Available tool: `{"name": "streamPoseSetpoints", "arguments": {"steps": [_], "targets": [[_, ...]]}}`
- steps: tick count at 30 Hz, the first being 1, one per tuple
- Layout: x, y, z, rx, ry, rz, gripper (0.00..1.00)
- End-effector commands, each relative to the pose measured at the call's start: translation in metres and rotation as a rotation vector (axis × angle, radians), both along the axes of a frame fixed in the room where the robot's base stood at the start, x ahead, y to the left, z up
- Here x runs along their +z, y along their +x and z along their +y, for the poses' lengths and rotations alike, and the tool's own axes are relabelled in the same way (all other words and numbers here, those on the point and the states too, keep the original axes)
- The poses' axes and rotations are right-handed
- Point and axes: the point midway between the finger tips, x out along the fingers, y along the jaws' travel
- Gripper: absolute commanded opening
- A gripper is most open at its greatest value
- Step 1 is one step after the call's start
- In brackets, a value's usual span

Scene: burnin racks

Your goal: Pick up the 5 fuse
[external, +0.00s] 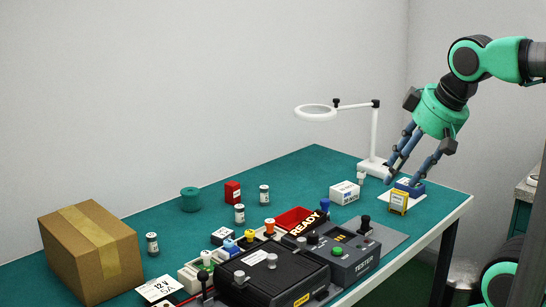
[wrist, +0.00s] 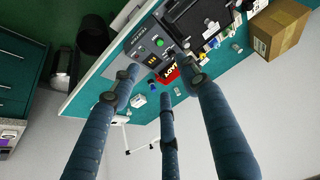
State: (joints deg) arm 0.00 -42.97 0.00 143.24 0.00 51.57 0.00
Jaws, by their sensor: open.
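Several small white-and-dark cylinders that look like fuses stand upright on the green table. One is beside the cardboard box (external: 152,244), two are near the middle, a front one (external: 240,214) and a back one (external: 264,195), and one is near the lamp base (external: 361,178). Their markings are too small to read, so I cannot tell which is the 5 fuse. My gripper (external: 402,180) is open and empty over the table's right end, close to a blue block (external: 410,187) and a yellow-framed card (external: 398,202). Its spread fingers also show in the wrist view (wrist: 160,78).
A black tester (external: 352,262) and a dark case (external: 275,275) fill the front. A red tray (external: 295,219), a white box (external: 344,192) and a magnifier lamp (external: 374,140) stand behind. A cardboard box (external: 100,262) is at left. The back middle of the table is mostly clear.

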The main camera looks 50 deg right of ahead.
Motion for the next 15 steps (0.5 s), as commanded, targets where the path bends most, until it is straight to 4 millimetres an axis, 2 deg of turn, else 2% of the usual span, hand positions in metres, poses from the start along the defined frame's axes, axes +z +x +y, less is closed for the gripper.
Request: {"name": "streamPoseSetpoints", "arguments": {"steps": [8,15], "targets": [[0.002,0.002,0.000,0.000,0.000,0.002,0.45],[0.017,0.022,-0.002,-0.001,-0.003,0.020,0.45]]}}
